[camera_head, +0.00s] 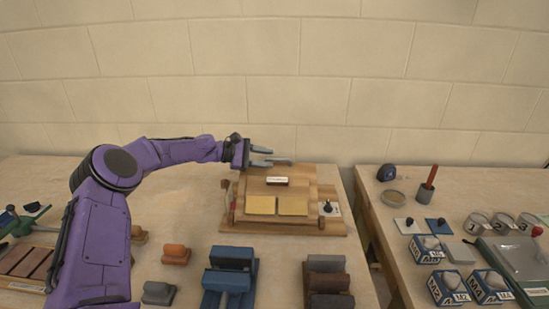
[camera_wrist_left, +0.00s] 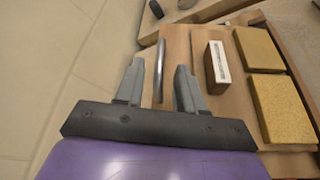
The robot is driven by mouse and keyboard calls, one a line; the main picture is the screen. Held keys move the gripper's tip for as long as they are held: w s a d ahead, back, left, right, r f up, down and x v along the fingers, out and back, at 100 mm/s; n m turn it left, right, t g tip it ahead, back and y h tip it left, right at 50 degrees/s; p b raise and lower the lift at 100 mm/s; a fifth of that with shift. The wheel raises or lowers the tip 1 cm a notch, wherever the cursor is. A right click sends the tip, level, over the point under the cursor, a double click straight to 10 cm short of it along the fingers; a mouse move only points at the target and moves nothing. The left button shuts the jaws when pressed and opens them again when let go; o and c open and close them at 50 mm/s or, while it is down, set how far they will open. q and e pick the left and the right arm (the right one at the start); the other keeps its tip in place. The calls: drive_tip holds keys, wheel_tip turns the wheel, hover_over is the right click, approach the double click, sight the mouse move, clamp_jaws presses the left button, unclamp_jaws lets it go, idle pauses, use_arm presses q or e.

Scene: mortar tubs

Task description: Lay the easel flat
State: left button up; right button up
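The easel is a wooden board (camera_head: 252,189) on a wider wooden base (camera_head: 270,227), near the back of the left table. The board carries two yellow tiles (camera_head: 262,205) and a small block with a white label (camera_head: 277,181). Its tilt is hard to judge. My left gripper (camera_head: 287,157) is at the board's top edge. In the left wrist view, the left gripper (camera_wrist_left: 159,88) is open, with a thin grey metal bar (camera_wrist_left: 160,70) between its fingers, seemingly touching neither. The board (camera_wrist_left: 178,55) lies just beyond the fingers. My right gripper is not in view.
A white plate with a dark knob (camera_head: 329,209) sits right of the easel. Blue blocks (camera_head: 230,278), dark and brown blocks (camera_head: 329,280) and an orange block (camera_head: 175,254) lie in front. A gap separates the right table, which holds tins and boxes (camera_head: 448,287). A wall stands behind.

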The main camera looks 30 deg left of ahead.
sight(271, 159)
use_arm(q)
drive_tip(key=x, duration=0.3)
drive_tip(key=shift+w+f, duration=0.15)
drive_tip(key=shift+w, duration=0.05)
drive_tip(key=shift+s, duration=0.15)
drive_tip(key=shift+c, duration=0.3)
clamp_jaws()
